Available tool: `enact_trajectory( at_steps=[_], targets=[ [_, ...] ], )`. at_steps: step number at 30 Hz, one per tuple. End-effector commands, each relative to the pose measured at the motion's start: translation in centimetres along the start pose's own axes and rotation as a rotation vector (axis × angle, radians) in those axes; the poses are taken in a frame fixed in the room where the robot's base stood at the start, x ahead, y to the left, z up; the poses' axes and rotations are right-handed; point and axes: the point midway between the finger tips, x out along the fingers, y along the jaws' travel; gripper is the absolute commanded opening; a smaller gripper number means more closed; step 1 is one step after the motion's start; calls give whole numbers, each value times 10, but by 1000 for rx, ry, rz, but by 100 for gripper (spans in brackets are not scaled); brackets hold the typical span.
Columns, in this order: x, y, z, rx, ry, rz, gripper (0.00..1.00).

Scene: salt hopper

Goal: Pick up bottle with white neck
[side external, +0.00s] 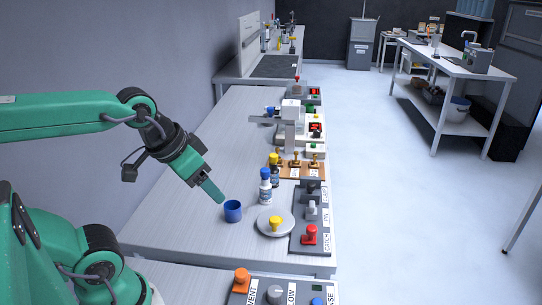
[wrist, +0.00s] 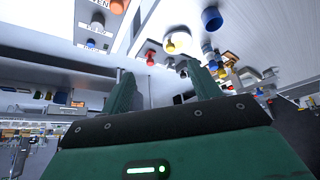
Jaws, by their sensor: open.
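A bottle with a blue cap and a white upper part (side external: 265,188) stands upright on the bench. Just behind it is a darker bottle with a yellow cap (side external: 274,160), partly hidden. The white-topped one best fits the white neck, though the neck is too small to be sure. My gripper (side external: 214,192) hangs above the bench, left of the bottles and apart from them. In the wrist view my gripper (wrist: 162,82) has its two fingers spread with nothing held between them. The bottles are small and crowded there.
A blue cup (side external: 232,212) stands below my fingers, left of the bottle. A round pale plate (side external: 262,222) with a yellow knob lies in front, beside a grey lever panel (side external: 298,239). A wooden stamp rack (side external: 317,172) stands behind. The bench's left side is clear.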

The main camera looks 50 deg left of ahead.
Motion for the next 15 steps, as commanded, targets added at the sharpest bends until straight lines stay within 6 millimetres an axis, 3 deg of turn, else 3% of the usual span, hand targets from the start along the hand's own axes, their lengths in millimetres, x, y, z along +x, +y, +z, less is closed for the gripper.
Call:
enact_trajectory(
  at_steps=[8, 15],
  targets=[
    [2, -5, -18, -146, -33, -12, 62],
    [12, -16, -54, -437, -91, -44, 62]
  ],
)
